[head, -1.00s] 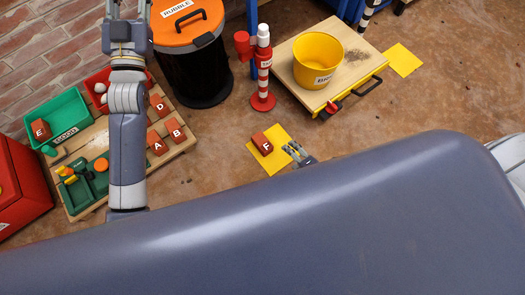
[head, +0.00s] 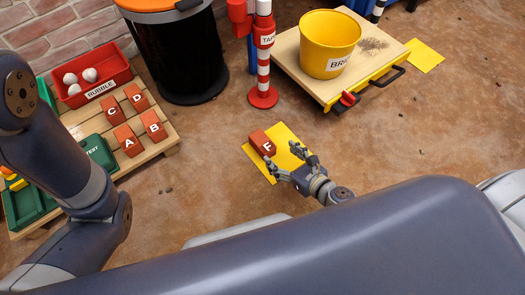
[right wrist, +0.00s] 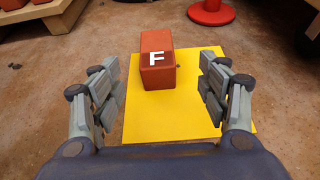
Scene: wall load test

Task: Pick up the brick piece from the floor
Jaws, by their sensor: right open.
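The brick piece (head: 261,142) is red-brown with a white F and lies on a yellow sheet (head: 287,137) on the floor. My right gripper (head: 294,158) is open beside the brick piece, on its right in the head view, and does not appear to touch it. In the right wrist view the brick piece (right wrist: 157,60) is ahead, between the lines of the two open fingers (right wrist: 160,88). The yellow sheet (right wrist: 185,125) lies under it. In the head view my left arm comes in from the left; its gripper is out of view.
A wooden pallet (head: 170,142) with bricks A, B, C, D and a red rubble tray (head: 120,75) stands at left. A black bin (head: 185,60), a red-white post (head: 264,70) and a cart (head: 292,65) with a yellow bucket (head: 318,40) stand behind. Floor around the sheet is clear.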

